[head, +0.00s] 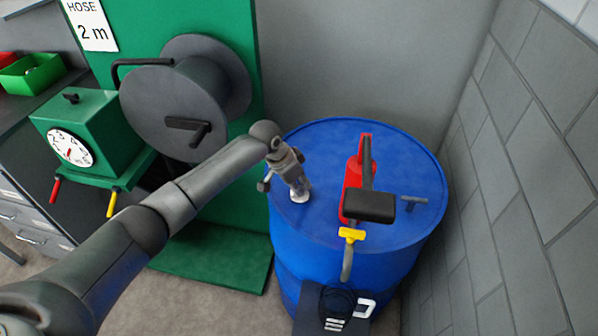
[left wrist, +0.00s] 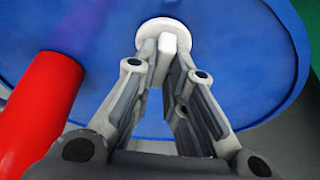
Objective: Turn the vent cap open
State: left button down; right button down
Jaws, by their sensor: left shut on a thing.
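The white vent cap (head: 299,196) sits on the top of the blue drum (head: 320,140), left of the red pump. It also shows in the left wrist view (left wrist: 166,30) as a round base with a raised white grip bar. My left gripper (head: 298,188) reaches down onto the cap from above, and its fingers are shut on the cap's bar. In the left wrist view the left gripper (left wrist: 165,50) has one finger on each side of the bar. The fingers hide part of the cap in the head view. My right gripper is not in view.
A red pump (head: 352,190) with a black handle and yellow collar stands on the drum, close right of my left gripper. A small grey T-shaped fitting (head: 413,201) is farther right. A green hose reel stand (head: 225,250) is behind my left arm. A block wall (head: 500,200) bounds the right.

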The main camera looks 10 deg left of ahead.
pick_arm(q)
jog(key=n+p, duration=0.1)
jog(key=n+y+p, duration=0.1)
jog(key=n+p, duration=0.2)
jog(key=p, duration=0.1)
jog(key=shift+s+d+r+n+t+y, duration=0.1)
jog(key=shift+r+n+t+y, duration=0.2)
jog(key=shift+t, duration=0.1)
jog(key=n+y+p, duration=0.1)
jog(key=n+p, duration=0.1)
jog(key=n, duration=0.1)
jog(key=shift+f, duration=0.15)
jog(key=shift+f+n+y+p, duration=0.15)
jog(key=shift+n+y+p, duration=0.25)
jog(key=shift+n+p, duration=0.35)
jog(key=c, duration=1.5)
grip_release()
jog(key=shift+s+v, duration=0.2)
jog(key=shift+v, duration=5.8)
